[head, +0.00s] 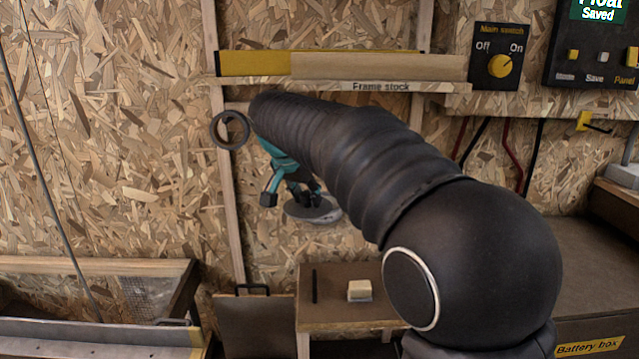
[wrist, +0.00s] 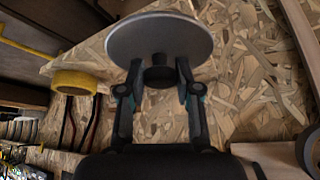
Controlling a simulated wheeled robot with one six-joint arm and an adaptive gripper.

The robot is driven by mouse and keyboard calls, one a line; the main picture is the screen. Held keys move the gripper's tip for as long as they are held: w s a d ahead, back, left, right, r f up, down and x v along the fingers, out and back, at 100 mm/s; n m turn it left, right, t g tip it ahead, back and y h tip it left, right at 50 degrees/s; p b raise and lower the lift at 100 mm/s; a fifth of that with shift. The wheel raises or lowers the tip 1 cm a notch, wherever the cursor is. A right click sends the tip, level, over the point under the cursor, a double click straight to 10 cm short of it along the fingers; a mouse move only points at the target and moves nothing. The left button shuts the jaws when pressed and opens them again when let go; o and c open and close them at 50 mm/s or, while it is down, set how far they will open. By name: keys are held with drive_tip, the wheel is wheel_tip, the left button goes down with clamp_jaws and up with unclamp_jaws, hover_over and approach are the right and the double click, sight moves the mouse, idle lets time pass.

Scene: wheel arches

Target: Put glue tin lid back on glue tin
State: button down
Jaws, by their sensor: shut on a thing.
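The glue tin lid (head: 322,214) shows in the head view as a grey disc below my gripper (head: 294,194), held in the air in front of the chipboard wall. In the wrist view the lid (wrist: 160,34) is a pale round plate with a dark knob (wrist: 158,75). The fingers of my gripper (wrist: 159,72) stand on both sides of that knob, shut on it. In the head view the lid lies roughly flat. I cannot make out the glue tin in either view; my arm hides part of the scene.
A small bench (head: 335,312) below holds a pale block (head: 360,290) and a thin black stick (head: 314,286). A shelf marked Frame stock (head: 380,87) runs above my arm. A dark ring (head: 230,130) is at the wall on the left. A battery box (head: 590,345) stands right.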

drive_tip(key=w+d, duration=0.1)
drive_tip(key=w, duration=0.1)
drive_tip(key=w+d, duration=0.1)
drive_tip(key=w, duration=0.1)
drive_tip(key=w+d+p, duration=0.1)
drive_tip(key=w, duration=0.1)
drive_tip(key=shift+w+d+f, duration=0.15)
drive_tip(key=shift+f, duration=0.15)
drive_tip(key=shift+f+b, duration=0.4)
drive_tip(key=shift+f, duration=0.15)
drive_tip(key=c, duration=0.8)
unclamp_jaws()
drive_tip(key=shift+r, duration=0.15)
drive_tip(key=shift+r+p, duration=0.25)
drive_tip(key=shift+p, duration=0.05)
drive_tip(key=shift+p+v, duration=0.35)
drive_tip(key=shift+v, duration=3.65)
